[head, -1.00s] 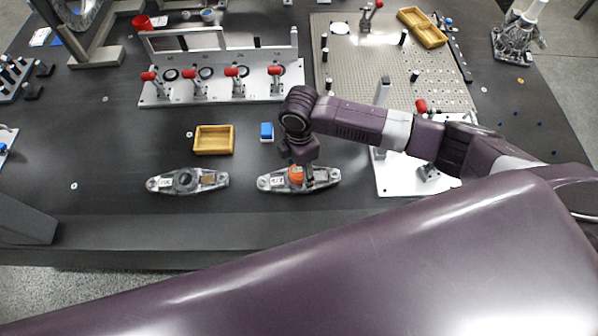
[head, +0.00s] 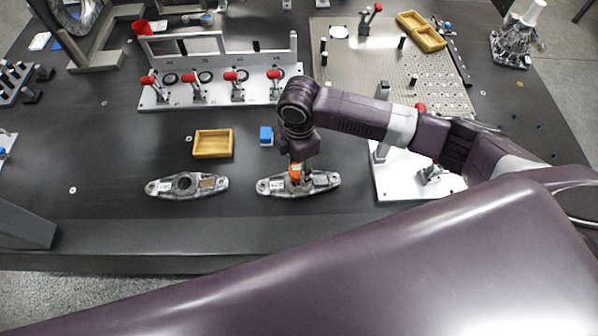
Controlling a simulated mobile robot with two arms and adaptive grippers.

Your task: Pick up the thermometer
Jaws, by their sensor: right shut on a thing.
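My right gripper (head: 302,174) points down over the right one of two grey cast metal parts (head: 326,181). It is shut on a small orange thing (head: 294,170), which I take to be the thermometer. The gripper and wrist hide part of it. Whether it touches the metal part below cannot be told. My left gripper is not in view.
A second metal part (head: 159,188) lies to the left. A clamp fixture (head: 262,97) stands further back. A white plate with a clamp (head: 388,187) is at right. The front table strip is clear.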

